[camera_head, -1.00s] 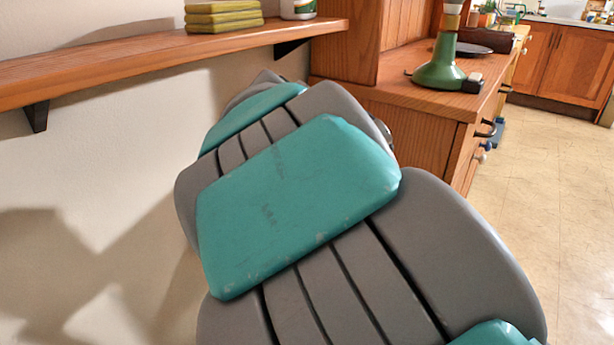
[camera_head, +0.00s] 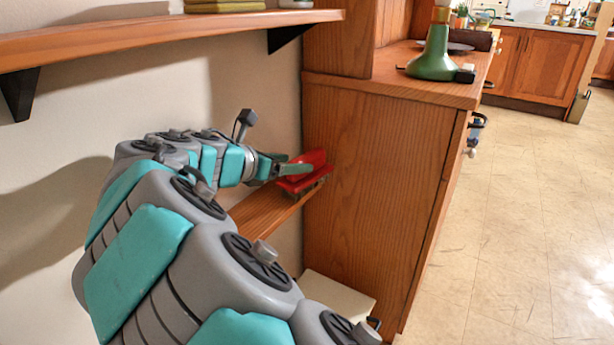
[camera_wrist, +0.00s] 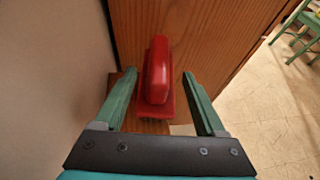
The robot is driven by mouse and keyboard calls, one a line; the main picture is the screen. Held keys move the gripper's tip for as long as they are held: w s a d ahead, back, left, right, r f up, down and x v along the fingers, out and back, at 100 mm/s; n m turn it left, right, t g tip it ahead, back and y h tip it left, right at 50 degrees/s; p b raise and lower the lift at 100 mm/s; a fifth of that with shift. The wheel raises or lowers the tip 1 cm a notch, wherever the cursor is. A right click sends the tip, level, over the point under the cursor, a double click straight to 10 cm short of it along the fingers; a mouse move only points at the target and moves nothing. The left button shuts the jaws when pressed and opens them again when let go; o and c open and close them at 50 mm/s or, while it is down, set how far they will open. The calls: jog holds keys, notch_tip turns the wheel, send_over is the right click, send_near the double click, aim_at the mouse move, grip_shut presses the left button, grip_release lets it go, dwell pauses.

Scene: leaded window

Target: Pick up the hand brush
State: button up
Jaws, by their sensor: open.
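The hand brush (camera_head: 306,176) is red with bristles below. It lies on a low wooden shelf (camera_head: 262,211) against the side of a wooden cabinet. In the wrist view the brush (camera_wrist: 157,78) stands between the two green fingers, its raised red handle pointing toward the camera's lower middle. My gripper (camera_wrist: 160,92) is open, with one finger on each side of the brush and a visible gap on both sides. In the head view my gripper (camera_head: 291,169) is at the brush, with one finger showing beside it.
The wooden cabinet side (camera_head: 375,190) stands right behind the brush, and the wall is at the left. An upper shelf (camera_head: 150,37) runs above my arm. A green lamp base (camera_head: 436,62) stands on the cabinet.

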jog(key=shift+b+x, duration=0.45)
jog(key=shift+x, duration=2.65)
jog(key=shift+a, duration=0.1)
grip_shut()
